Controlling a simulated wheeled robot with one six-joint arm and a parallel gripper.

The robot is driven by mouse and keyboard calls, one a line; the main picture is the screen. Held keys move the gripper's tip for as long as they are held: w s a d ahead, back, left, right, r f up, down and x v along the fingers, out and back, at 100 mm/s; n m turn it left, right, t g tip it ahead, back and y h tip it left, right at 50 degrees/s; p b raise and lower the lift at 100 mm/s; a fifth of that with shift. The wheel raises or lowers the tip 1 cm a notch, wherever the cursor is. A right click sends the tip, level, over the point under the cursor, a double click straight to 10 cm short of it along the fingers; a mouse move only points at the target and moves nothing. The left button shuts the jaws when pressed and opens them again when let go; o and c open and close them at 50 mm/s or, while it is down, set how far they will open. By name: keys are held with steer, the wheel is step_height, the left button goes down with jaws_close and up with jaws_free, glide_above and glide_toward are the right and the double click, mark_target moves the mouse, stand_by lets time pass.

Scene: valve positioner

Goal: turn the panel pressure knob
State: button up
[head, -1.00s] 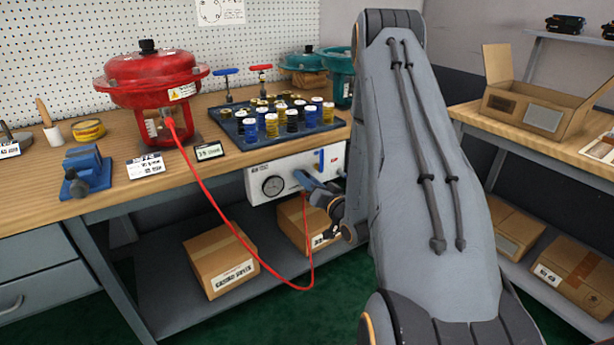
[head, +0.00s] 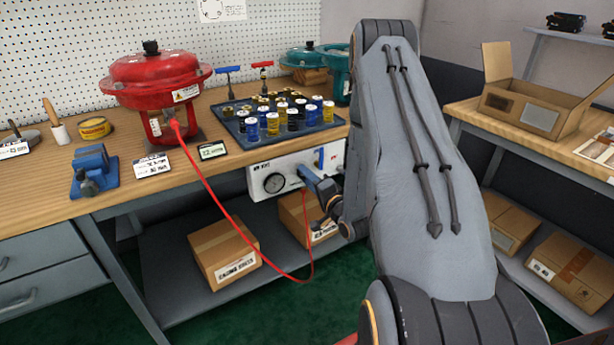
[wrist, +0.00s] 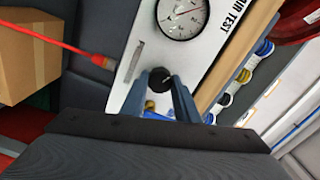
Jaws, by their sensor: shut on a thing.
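The white air test panel (head: 263,181) hangs under the front edge of the bench. Its round pressure gauge (head: 274,183) is at the panel's left and shows larger in the wrist view (wrist: 183,16). The black pressure knob (wrist: 159,80) sits between the blue fingers of my gripper (wrist: 168,90) in the wrist view. The fingers are shut on the knob. In the head view my gripper (head: 308,178) reaches the panel front, and its fingers hide the knob there.
A red hose (head: 215,199) runs from the red actuator (head: 155,80) down and back up to the panel. A digital display (head: 212,150) stands on the bench. Cardboard boxes (head: 222,250) sit on the lower shelf. A tray of springs (head: 229,127) lies above the panel.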

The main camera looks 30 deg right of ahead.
stand_by(0.3)
steer(key=o, duration=1)
steer(key=shift+o, duration=0.2)
steer(key=shift+s, duration=0.1)
steer(key=s, duration=0.7)
steer(key=shift+s, duration=0.3)
steer(key=shift+d, duration=0.1)
